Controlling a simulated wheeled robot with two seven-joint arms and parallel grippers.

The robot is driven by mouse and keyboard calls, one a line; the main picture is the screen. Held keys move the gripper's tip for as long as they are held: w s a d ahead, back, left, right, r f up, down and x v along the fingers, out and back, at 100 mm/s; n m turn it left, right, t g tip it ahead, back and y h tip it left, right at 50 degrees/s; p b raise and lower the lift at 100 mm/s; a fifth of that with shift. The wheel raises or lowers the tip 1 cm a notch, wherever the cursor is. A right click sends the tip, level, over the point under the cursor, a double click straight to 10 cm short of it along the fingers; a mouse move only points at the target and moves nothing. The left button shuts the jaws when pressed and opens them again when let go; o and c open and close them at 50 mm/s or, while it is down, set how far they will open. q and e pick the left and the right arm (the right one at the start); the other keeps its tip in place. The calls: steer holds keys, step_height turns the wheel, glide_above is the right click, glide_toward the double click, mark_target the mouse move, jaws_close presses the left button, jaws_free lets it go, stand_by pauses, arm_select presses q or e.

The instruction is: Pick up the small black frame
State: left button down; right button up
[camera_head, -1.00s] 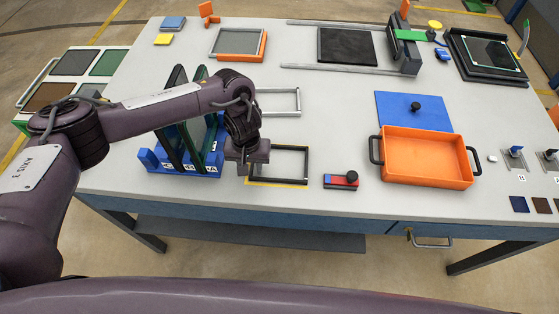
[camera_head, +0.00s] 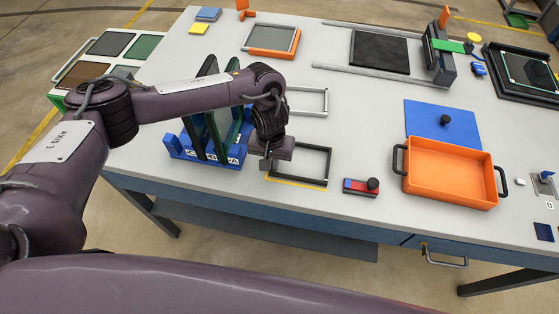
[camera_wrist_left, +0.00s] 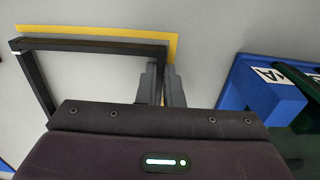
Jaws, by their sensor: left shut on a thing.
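The small black frame (camera_head: 328,167) is a thin open rectangle at the middle of the table, over a yellow outline (camera_head: 297,183). In the left wrist view the frame (camera_wrist_left: 95,45) shows at upper left, with the yellow outline along its far edge. My left gripper (camera_head: 266,165) is at the frame's left side, pointing down. I cannot tell whether the frame is clear of the table. My right gripper is not in view.
A blue rack (camera_head: 178,148) with upright dark panels stands close left of my left gripper. A light grey frame (camera_head: 326,102) lies behind.

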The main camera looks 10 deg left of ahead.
arm_select(q)
step_height(320, 180, up, 20)
steer(key=p, duration=0.1)
steer(key=shift+f+p, duration=0.2)
steer(key=shift+p, duration=0.2)
steer(key=shift+f+b, duration=4.9)
steer(key=shift+f, duration=4.85)
